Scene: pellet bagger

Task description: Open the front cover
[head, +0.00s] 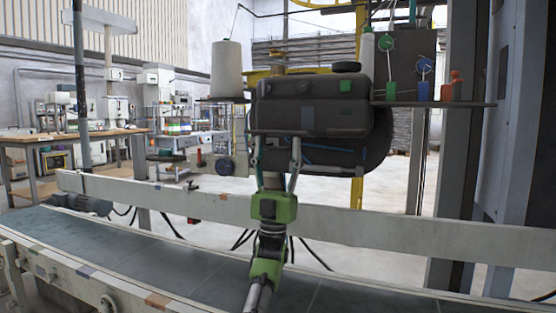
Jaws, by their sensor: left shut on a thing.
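The black sewing head (375,90) stands beyond the conveyor, with the dark front cover (311,116) on its near face. The cover appears closed, though its edges are hard to make out. My left gripper (276,139), with a green body, reaches up from below. The exact contact is too small to see. My right gripper is out of view.
A conveyor belt (185,265) with a pale side rail (390,231) runs across the front. A thread cone (227,70) stands left of the head.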

